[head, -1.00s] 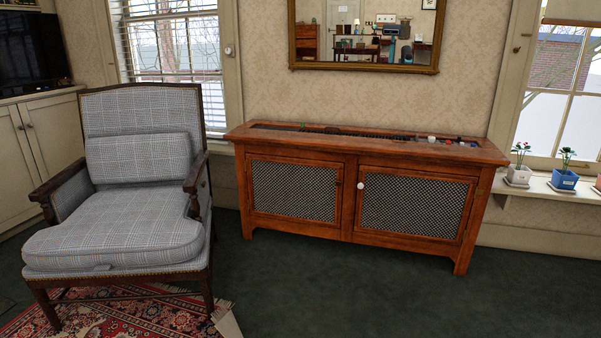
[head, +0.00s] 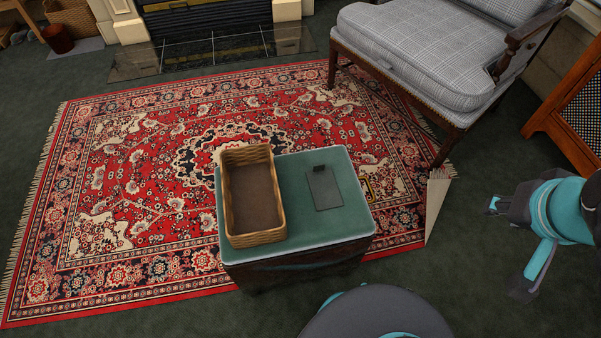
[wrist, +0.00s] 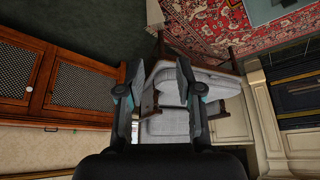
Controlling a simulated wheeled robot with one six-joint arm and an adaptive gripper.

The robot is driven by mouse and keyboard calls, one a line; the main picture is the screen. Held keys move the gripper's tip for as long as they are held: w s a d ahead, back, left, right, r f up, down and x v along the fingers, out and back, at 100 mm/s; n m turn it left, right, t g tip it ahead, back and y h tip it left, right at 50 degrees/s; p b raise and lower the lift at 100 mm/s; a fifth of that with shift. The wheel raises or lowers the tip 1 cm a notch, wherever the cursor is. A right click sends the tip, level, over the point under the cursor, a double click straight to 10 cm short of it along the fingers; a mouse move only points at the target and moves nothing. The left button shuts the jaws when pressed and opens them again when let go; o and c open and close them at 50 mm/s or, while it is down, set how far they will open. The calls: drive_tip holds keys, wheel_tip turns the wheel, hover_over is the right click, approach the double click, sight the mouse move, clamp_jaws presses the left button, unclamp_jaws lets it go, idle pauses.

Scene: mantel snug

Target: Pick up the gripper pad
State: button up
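A flat dark grey rectangular piece (head: 325,192) lies on the green top of a low table (head: 345,222). A small dark block (head: 319,169) is at its far edge; I cannot tell whether the two are one thing, or which is the gripper pad. My gripper (head: 508,248) is at the right of the head view, well to the right of the table and apart from it. In the wrist view my gripper (wrist: 158,72) is open and empty, with the armchair behind the gap between its fingers.
A wicker basket (head: 232,214) stands on the table's left half. The table stands on a red patterned rug (head: 120,200) with a folded corner (head: 437,205). A checked armchair (head: 425,45) is behind right; a wooden cabinet (head: 570,110) is far right. A fireplace is at the back.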

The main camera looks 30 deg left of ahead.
drive_tip(key=w+a+f+m+g+y+b, duration=0.1)
drive_tip(key=w+a+f+m+g+y, duration=0.55)
drive_tip(key=w+a, duration=0.6)
drive_tip(key=m+g+y+b, duration=0.2)
drive_tip(key=m+g+y, duration=0.15)
drive_tip(key=g, duration=0.45)
approach(319, 165)
drive_tip(key=x, duration=0.4)
drive_tip(key=shift+a+f, duration=0.15)
drive_tip(key=shift+a, duration=0.3)
drive_tip(key=shift+p+x, duration=0.35)
drive_tip(key=shift+x, duration=2.4)
drive_tip(key=shift+s+d+f, duration=0.1)
drive_tip(key=shift+d+f, duration=0.05)
drive_tip(key=shift+d, duration=0.1)
clamp_jaws()
